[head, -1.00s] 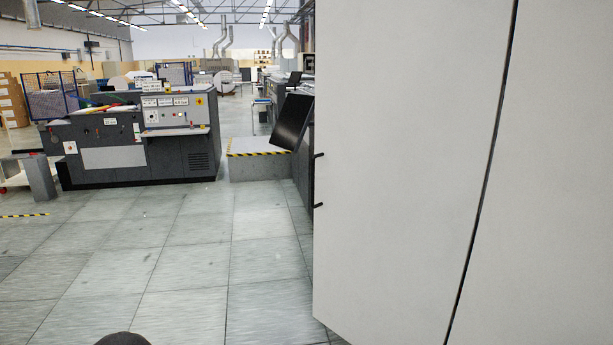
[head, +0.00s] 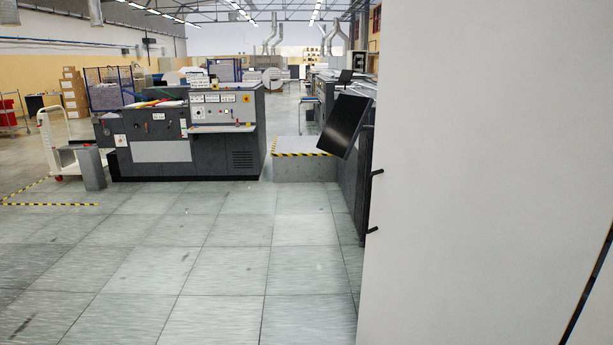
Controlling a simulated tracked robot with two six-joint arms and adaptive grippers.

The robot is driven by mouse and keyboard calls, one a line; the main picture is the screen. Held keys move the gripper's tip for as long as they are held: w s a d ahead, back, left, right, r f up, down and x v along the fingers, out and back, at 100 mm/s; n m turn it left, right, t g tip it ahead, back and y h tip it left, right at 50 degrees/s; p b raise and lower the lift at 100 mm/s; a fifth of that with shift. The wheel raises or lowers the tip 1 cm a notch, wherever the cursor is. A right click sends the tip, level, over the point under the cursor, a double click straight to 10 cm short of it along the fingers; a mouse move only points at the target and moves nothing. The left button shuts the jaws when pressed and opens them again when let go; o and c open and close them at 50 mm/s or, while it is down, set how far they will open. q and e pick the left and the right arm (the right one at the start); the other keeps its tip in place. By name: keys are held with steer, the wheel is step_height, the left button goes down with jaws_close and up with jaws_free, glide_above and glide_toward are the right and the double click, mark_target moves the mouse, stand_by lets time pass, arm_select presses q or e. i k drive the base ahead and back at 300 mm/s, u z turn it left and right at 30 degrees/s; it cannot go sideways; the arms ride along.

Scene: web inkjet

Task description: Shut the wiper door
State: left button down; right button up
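A large plain light-grey panel (head: 480,150) fills the right side of the head view, very close to me. A dark slanting gap (head: 590,290) cuts across its lower right. Two small black pegs (head: 376,172) stick out near its left edge, one above the other; they may be the ends of a handle. I cannot tell whether this panel is the wiper door, or whether it is open or shut. Neither of my grippers is in view.
Tiled floor (head: 210,270) is clear ahead and left. A dark machine with a control panel (head: 226,105) stands farther off. A grey step (head: 300,168) with striped edging and a tilted black screen (head: 344,124) are beyond the panel. A white cart (head: 52,142) is at left.

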mark_target(488, 220)
steer(key=u, duration=0.1)
steer(key=i, duration=1)
steer(key=z, duration=0.7)
steer(key=i, duration=0.55)
steer(key=z, duration=0.5)
steer(key=k, duration=0.95)
steer(key=z, duration=0.2)
steer(key=i, duration=0.95)
steer(key=u, duration=0.1)
